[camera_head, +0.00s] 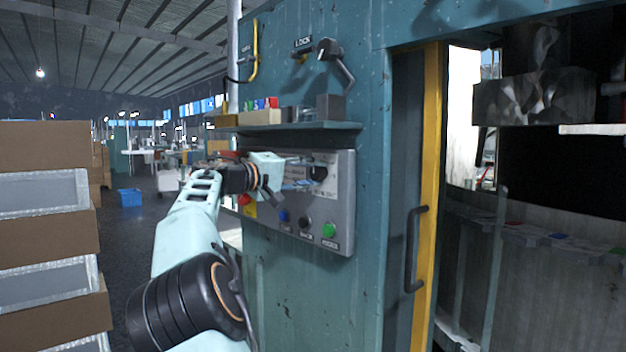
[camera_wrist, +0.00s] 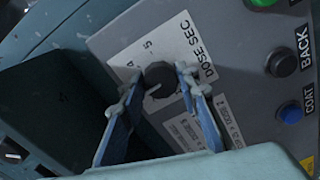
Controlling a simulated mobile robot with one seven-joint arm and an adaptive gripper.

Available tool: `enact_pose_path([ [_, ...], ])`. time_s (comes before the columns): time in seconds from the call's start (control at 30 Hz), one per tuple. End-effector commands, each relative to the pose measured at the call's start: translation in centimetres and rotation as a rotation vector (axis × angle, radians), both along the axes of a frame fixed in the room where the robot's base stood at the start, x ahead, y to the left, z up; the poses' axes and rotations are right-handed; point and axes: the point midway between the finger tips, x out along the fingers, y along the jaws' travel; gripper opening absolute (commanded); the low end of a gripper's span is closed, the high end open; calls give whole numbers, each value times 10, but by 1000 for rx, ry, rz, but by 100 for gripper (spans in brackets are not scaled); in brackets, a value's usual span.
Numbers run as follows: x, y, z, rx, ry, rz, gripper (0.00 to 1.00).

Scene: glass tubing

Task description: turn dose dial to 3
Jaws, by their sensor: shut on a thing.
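The dose dial (camera_wrist: 160,78) is a round black knob with a pale pointer line, on a white label marked "DOSE SEC" in the wrist view. The digits 5 and 4 show beside it; other digits are hidden. The dial also shows in the head view (camera_head: 319,173) at the upper right of the grey control panel (camera_head: 335,243). My gripper (camera_wrist: 157,78) has its two blue-grey fingers on either side of the dial, shut on it. In the head view my gripper (camera_head: 312,178) reaches the dial from the left.
Green (camera_head: 329,230), black (camera_head: 305,223) and blue (camera_head: 284,215) buttons sit below the dial. A shelf (camera_head: 300,126) with small items juts out above the panel. A door handle (camera_head: 415,248) stands to the right. Stacked boxes (camera_head: 45,148) stand at the left.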

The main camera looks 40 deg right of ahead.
Motion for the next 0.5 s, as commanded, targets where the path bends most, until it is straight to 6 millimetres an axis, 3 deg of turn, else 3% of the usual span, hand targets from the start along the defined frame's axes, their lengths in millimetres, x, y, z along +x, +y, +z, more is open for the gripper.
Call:
enact_pose_path([
  [0.5, 0, 0, -1, 5, -45, -2, 5],
])
